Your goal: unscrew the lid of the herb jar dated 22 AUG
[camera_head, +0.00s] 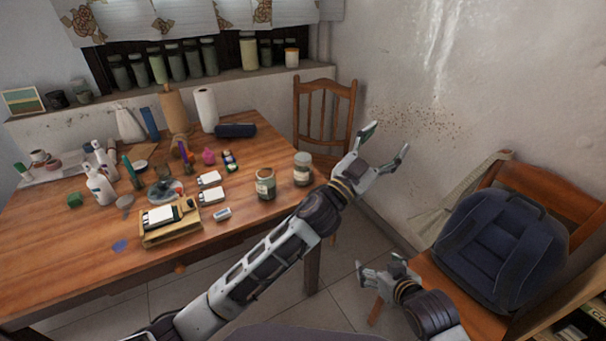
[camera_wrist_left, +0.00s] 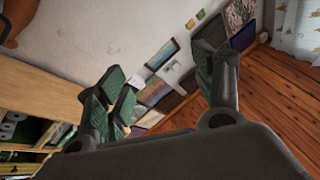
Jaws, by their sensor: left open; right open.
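Two glass jars with pale labels stand upright near the right end of the wooden table (camera_head: 60,262). One jar with greenish contents (camera_head: 265,184) is nearer the front. The other jar, paler with a light lid (camera_head: 302,168), is to its right and farther back. The label dates are too small to read. My left gripper (camera_head: 384,142) is open and empty, raised right of the jars in front of the wall; its fingers also show in the left wrist view (camera_wrist_left: 165,90). My right gripper (camera_head: 376,272) is open and empty, low beside the chair with the backpack.
Bottles, white boxes, a wooden tray (camera_head: 172,236) and small items crowd the table's left and middle. Several jars line the window sill (camera_head: 250,52). A wooden chair (camera_head: 322,112) stands behind the table. A dark blue backpack (camera_head: 498,245) sits on another chair at right.

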